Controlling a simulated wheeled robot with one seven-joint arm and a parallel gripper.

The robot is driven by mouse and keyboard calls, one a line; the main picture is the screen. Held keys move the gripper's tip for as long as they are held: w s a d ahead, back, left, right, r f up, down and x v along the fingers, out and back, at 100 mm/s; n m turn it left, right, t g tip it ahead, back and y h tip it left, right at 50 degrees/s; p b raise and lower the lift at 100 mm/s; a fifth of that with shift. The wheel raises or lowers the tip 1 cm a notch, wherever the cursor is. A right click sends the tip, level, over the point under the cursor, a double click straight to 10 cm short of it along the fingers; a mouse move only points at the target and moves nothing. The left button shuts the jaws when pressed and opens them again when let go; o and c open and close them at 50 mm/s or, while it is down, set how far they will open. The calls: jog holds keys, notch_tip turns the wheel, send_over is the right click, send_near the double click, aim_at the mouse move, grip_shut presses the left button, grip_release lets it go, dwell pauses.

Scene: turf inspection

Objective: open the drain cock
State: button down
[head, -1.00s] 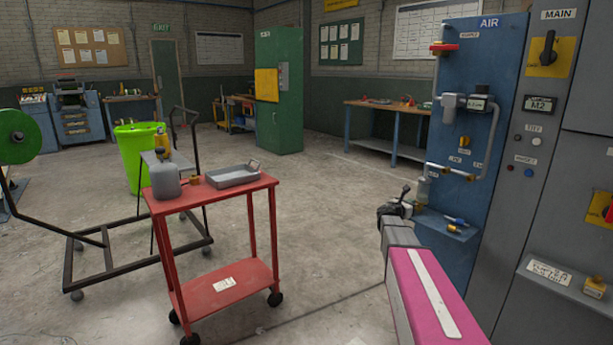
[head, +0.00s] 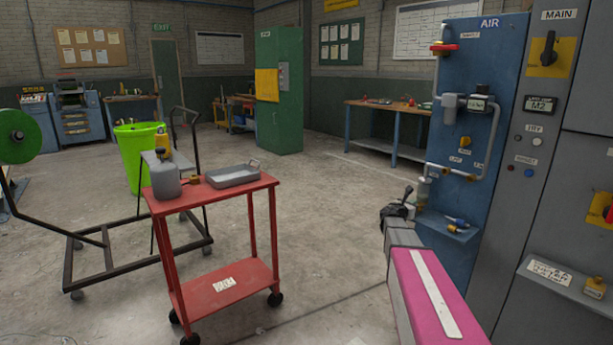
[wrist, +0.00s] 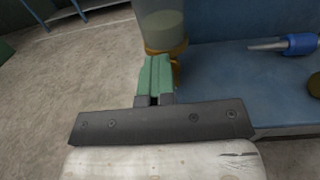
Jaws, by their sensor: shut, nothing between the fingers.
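The blue AIR panel (head: 470,130) stands at the right in the head view, with pipes and a clear bowl (head: 424,188) low on its left side. In the wrist view the bowl (wrist: 162,20) holds cloudy liquid and has a brass-coloured ring (wrist: 165,50) at its bottom. A small brass part (wrist: 177,72), apparently the drain cock, shows just right of my fingers and is mostly hidden by them. My gripper (wrist: 155,75) is shut, its green fingertips right below the bowl's ring. I cannot tell whether they touch the cock. It also shows beside the bowl in the head view (head: 408,192).
A blue shelf (head: 432,232) under the bowl carries a blue-handled screwdriver (wrist: 300,44) and a dark brass piece (wrist: 314,84). A red cart (head: 225,290) with a grey jug (head: 165,182) and metal tray (head: 233,179) stands left. Floor between cart and panel is clear.

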jog(key=shift+s+d+f+m+g+h, duration=0.1)
jog(key=shift+d+m+g+h, duration=0.1)
jog(key=shift+d, duration=0.45)
jog(key=shift+d+f+m+g+h, duration=0.1)
jog(key=shift+d+g, duration=0.1)
jog(key=shift+d, duration=0.4)
jog(key=shift+r, duration=0.45)
jog(key=shift+s+a+r, duration=0.1)
jog(key=shift+s+a, duration=0.05)
jog(key=shift+a, duration=0.05)
jog(key=v, duration=0.6)
jog(key=shift+s, duration=0.2)
